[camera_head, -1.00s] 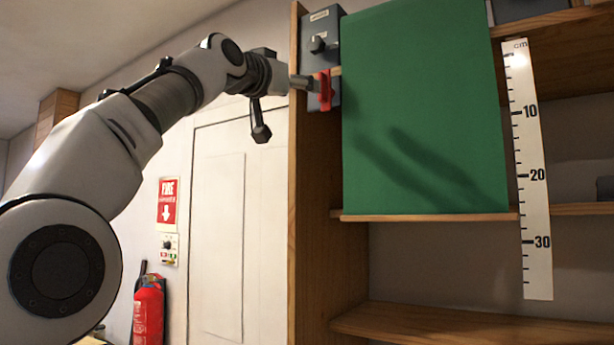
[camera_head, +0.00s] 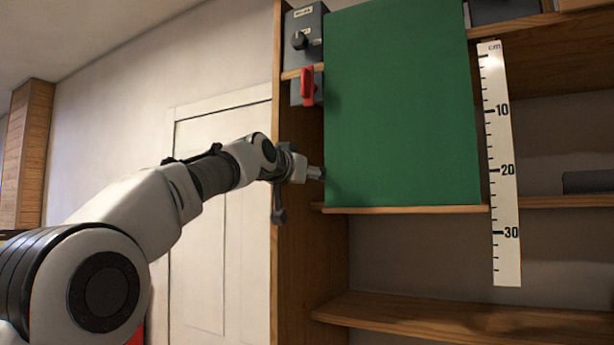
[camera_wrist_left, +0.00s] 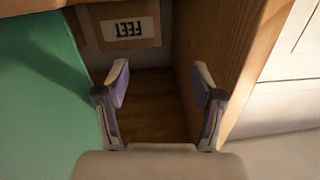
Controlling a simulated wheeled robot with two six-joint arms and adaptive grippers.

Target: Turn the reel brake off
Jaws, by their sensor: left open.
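A red lever (camera_head: 308,86) is on a small grey box (camera_head: 296,92) high at the left end of the shelf unit, beside the green panel. It looks roughly upright. My left gripper (camera_head: 318,173) is well below the lever, near the panel's lower left corner, apart from the lever. In the left wrist view the gripper (camera_wrist_left: 162,85) is open and empty, its two fingers spread over bare wood. A pale label (camera_wrist_left: 124,28) with upside-down letters shows at the top of that view. The red lever is not visible there. My right gripper is not in view.
A grey box with a black knob (camera_head: 300,40) sits above the lever. The green panel (camera_head: 400,110) stands just to the right, with a white ruler (camera_head: 502,160) beyond it. The wooden side board (camera_head: 285,250) is close to my left gripper. A white door (camera_head: 225,270) is behind my arm.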

